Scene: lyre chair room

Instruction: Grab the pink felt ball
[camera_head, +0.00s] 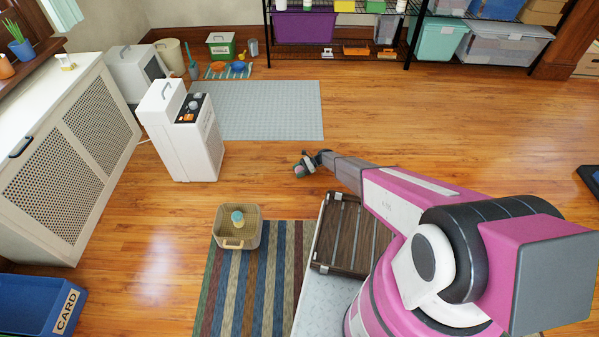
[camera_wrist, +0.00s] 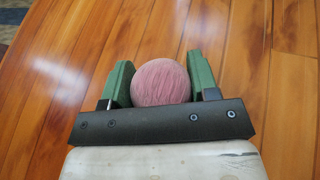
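The pink felt ball (camera_wrist: 161,83) sits between the two green fingers of my gripper (camera_wrist: 162,78) in the wrist view. Both fingers touch its sides, so the gripper looks shut on it. In the head view, my gripper (camera_head: 305,165) is at the end of my outstretched arm over the wooden floor, with the ball (camera_head: 299,171) small and partly hidden at its tip. I cannot tell whether the ball is clear of the floor.
A tan basket (camera_head: 252,238) holding a yellow and teal item (camera_head: 237,218) stands on a striped rug (camera_head: 282,258). A slatted wooden piece (camera_head: 340,240) lies near my arm. A white appliance (camera_head: 170,140) stands at left. The floor around my gripper is clear.

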